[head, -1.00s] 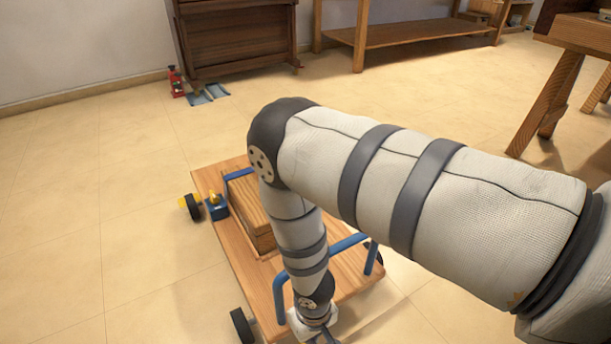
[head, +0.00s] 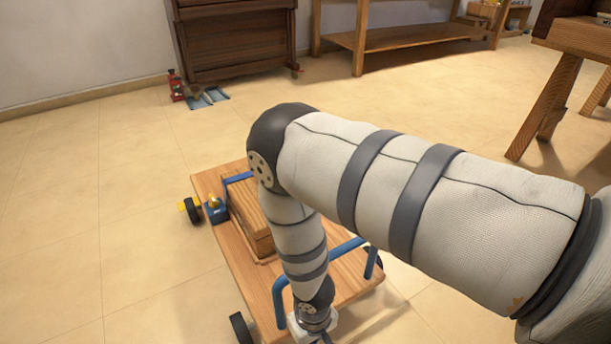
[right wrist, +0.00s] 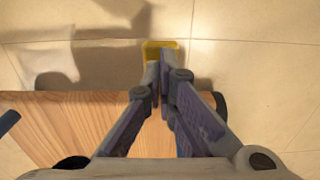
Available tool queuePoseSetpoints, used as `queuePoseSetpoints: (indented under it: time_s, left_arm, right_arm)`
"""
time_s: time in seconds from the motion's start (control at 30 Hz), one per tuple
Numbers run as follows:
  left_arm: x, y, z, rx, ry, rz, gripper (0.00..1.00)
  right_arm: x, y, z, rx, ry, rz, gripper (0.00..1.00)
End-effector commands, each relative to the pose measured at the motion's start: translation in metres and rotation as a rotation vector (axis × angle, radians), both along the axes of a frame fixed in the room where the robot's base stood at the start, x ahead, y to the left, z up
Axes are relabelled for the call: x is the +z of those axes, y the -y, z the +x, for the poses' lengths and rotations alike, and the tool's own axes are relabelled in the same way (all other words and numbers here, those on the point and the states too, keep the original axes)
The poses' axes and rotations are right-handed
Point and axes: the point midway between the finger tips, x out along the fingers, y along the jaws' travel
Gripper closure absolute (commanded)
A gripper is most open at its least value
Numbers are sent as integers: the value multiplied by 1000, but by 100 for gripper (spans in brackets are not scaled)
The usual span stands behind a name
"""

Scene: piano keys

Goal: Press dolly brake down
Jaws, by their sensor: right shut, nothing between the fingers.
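The dolly has a wooden deck (head: 349,285), which also shows in the right wrist view (right wrist: 60,115). In the head view, a yellow tab (head: 187,204) sticks out beside the black caster wheel (head: 193,210) at its left corner. In the right wrist view, my right gripper (right wrist: 165,55) is shut and empty. Its fingertips overlap a yellow brake pedal (right wrist: 152,47) just beyond the deck's edge; I cannot tell whether they touch, or whether this is the same yellow part. In the head view the right gripper is cut off below. My left gripper is not in view.
A wooden box (head: 251,215) and a blue handle (head: 280,300) are on the deck. A dark piano (head: 235,40) stands at the back wall, with a red object (head: 176,84) beside it. The tiled floor left of the dolly is clear.

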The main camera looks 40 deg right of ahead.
Motion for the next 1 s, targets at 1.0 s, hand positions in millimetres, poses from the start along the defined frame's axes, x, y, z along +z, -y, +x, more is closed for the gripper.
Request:
queuePoseSetpoints:
  time_s: [1.0]
  left_arm:
    - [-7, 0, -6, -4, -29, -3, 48]
  right_arm:
    - [-27, 0, 1, 0, 3, 0, 100]
